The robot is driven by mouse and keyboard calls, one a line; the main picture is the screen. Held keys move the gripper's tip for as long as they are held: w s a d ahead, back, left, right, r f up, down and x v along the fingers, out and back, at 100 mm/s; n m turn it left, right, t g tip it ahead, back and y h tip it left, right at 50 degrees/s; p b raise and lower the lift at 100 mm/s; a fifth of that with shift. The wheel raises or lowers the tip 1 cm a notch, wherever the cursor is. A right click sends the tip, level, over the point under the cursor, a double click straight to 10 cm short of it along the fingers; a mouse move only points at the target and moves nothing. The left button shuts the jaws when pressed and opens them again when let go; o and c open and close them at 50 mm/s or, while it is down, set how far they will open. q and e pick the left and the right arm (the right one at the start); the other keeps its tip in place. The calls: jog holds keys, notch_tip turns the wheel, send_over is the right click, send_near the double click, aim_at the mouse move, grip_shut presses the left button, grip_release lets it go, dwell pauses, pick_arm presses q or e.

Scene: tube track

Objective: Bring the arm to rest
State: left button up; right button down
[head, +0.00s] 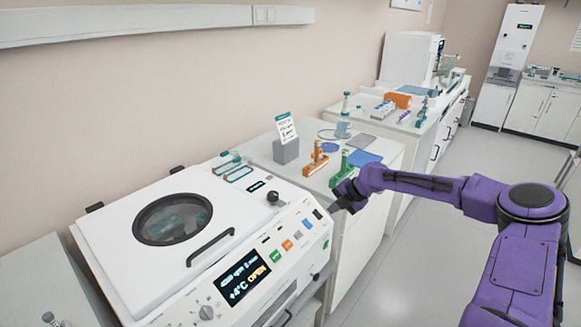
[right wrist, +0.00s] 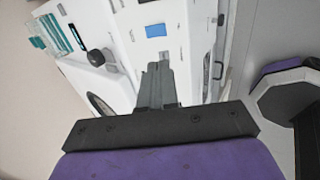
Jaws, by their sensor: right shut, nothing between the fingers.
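My right arm (head: 430,186) is purple and reaches in from the right in the head view. Its gripper (head: 345,196) is beside the front right corner of the white centrifuge (head: 97,226), near the counter edge. In the right wrist view the gripper's fingers (right wrist: 157,72) are together and empty, with the white machine (right wrist: 190,15) beyond them. My left gripper is not in view.
On the counter behind the gripper stand an orange holder (head: 316,160), a green holder (head: 342,168) and a grey block with a sign (head: 286,150). Floor (head: 400,262) is clear.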

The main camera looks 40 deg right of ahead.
jog(key=w+a+r+m+t, duration=0.6)
jog(key=a+m, duration=0.2)
jog(key=m, duration=0.7)
jog(key=s+a+f+m+h+b, duration=0.1)
jog(key=s+a+f+m+b, duration=0.15)
jog(key=a+f+m, duration=0.65)
jog(key=s+a+f+m+g+h+b, duration=0.35)
jog(key=s+f+m, duration=0.35)
jog(key=s+f, duration=0.75)
jog(key=s+a+f+n+g+b, duration=0.1)
jog(key=s+f+g, duration=0.2)
jog(key=s+f, duration=0.4)
jog(key=s+a+f+n+g+b, duration=0.2)
jog(key=s+f, duration=0.6)
jog(key=s, duration=0.6)
jog(key=shift+g+b, duration=0.3)
jog(key=shift+g, duration=0.15)
